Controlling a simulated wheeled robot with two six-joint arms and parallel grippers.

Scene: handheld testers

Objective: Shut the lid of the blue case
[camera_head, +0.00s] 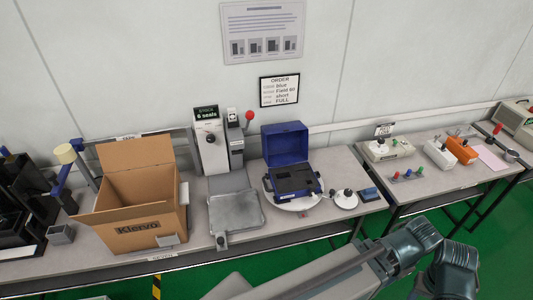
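The blue case (309,190) sits on a round white plate (272,199) on the table. Its lid (285,145) stands up, open, at the back. The inside shows dark foam with cut-outs. Grey arm links of mine cross the lower right of the view, in front of the table. Neither gripper shows, and nothing of mine touches the case.
An open cardboard box (140,215) and a grey flat pad (236,211) lie left of the case. A white tester (210,150) stands behind the pad. A white round item with a dark knob (346,199) and a small blue block (369,194) are close on the right.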

